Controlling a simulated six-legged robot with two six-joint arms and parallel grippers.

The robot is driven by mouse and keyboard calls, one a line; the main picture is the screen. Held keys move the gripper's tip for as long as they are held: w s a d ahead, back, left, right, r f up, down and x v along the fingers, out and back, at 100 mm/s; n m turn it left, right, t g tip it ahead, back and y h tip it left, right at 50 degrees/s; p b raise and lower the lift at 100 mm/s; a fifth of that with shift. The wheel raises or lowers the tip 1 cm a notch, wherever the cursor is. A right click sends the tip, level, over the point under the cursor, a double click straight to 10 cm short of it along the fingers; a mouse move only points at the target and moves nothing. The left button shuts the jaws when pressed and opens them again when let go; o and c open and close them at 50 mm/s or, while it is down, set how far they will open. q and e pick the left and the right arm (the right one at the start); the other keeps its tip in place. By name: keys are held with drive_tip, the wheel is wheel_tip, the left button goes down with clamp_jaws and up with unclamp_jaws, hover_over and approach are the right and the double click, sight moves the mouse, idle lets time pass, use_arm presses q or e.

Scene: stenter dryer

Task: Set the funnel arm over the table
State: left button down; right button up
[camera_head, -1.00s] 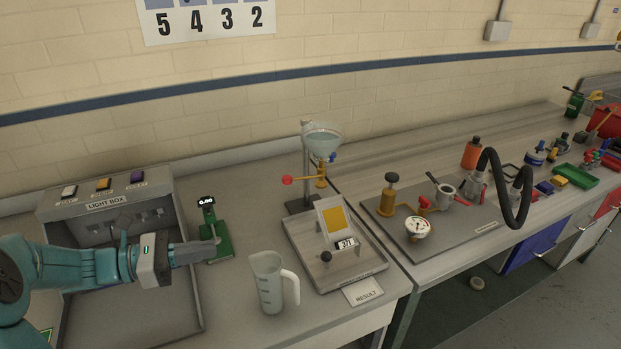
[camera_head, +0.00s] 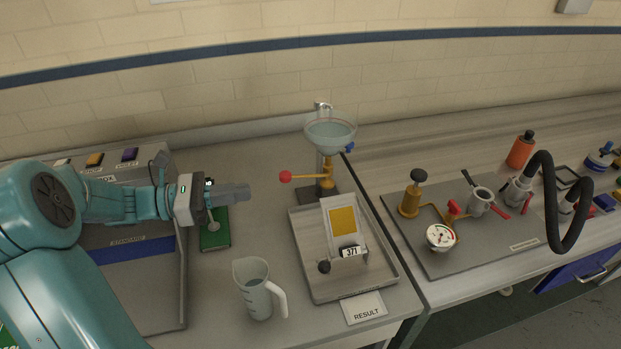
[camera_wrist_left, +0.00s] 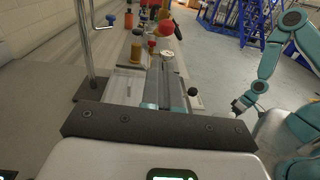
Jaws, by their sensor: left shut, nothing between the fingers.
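The funnel (camera_head: 330,135), a clear bowl, sits high on a metal stand behind the tester table. Its brass arm (camera_head: 308,177) ends in a red ball knob (camera_head: 285,176) pointing left. The table is a grey tray (camera_head: 345,285) with a tilted plate holding a yellow square (camera_head: 342,221). My left gripper (camera_head: 246,192) is shut and empty, left of the red knob and apart from it. My right gripper is not clear; a teal arm of mine shows there.
A clear jug (camera_head: 256,290) stands in front, left of the tray. A RESULT card (camera_head: 363,308) lies at the tray's front edge. A green scale (camera_head: 214,230) is below my left gripper. A gauge board (camera_head: 470,235) is to the right.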

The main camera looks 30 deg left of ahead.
use_arm(q)
drive_tip(key=p, duration=0.3)
approach(327, 188)
drive_tip(key=w+a+x, duration=0.1)
drive_tip(key=x, duration=0.5)
drive_tip(key=d, duration=0.1)
drive_tip(key=w+d+b, duration=0.1)
drive_tip(key=d, duration=0.1)
drive_tip(key=shift+w+d, duration=0.3)
drive_tip(key=shift+w, duration=0.1)
drive_tip(key=shift+d, duration=0.1)
